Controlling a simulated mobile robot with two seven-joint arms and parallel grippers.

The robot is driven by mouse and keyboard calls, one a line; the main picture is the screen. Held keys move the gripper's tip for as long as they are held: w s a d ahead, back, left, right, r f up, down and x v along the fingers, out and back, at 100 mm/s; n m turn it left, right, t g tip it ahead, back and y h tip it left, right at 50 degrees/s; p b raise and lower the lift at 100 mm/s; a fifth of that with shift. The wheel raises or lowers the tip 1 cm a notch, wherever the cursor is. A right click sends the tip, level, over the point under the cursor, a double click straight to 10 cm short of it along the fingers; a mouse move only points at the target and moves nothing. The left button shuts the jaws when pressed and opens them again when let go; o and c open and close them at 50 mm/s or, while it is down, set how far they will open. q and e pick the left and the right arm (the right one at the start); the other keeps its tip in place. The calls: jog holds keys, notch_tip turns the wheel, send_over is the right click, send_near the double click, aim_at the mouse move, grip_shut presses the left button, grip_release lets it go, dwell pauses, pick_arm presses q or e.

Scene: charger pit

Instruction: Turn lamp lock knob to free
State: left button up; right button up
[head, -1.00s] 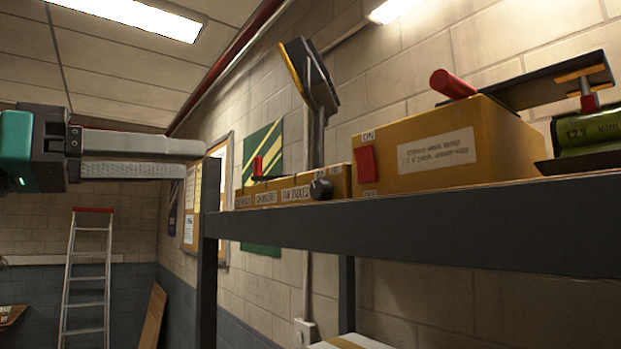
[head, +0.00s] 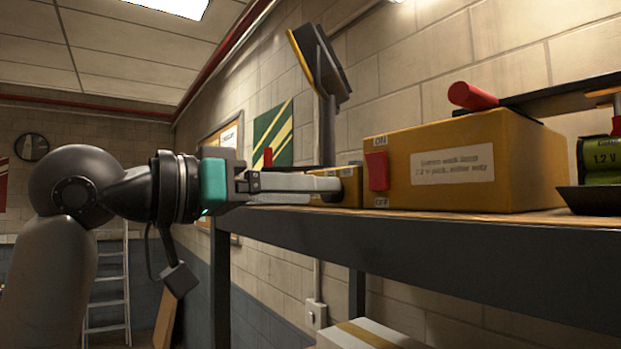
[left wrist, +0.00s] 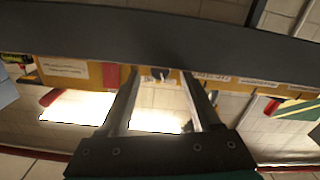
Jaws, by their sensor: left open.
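The lamp lock knob, a small dark round knob (head: 333,197), is on the front of a low yellow box (head: 351,187) on the shelf, below the lamp (head: 320,62) on its post. In the head view my left gripper (head: 338,185) reaches in from the left and its fingers partly hide the knob. In the left wrist view the picture is upside down; the knob (left wrist: 159,74) appears between the tips of my open left gripper (left wrist: 162,82). I cannot tell whether the fingers touch it. The knob's setting is unreadable. My right gripper is out of view.
A dark shelf (head: 440,250) runs along the wall just under the knob. A large yellow lamp box (head: 460,165) with a red switch (head: 377,171) stands right of it. A green cylinder (head: 603,160) sits in a black tray at far right. A stepladder (head: 108,290) stands behind.

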pick_arm(q)
jog(key=shift+w+d, duration=0.4)
jog(key=shift+d, duration=0.15)
grip_shut()
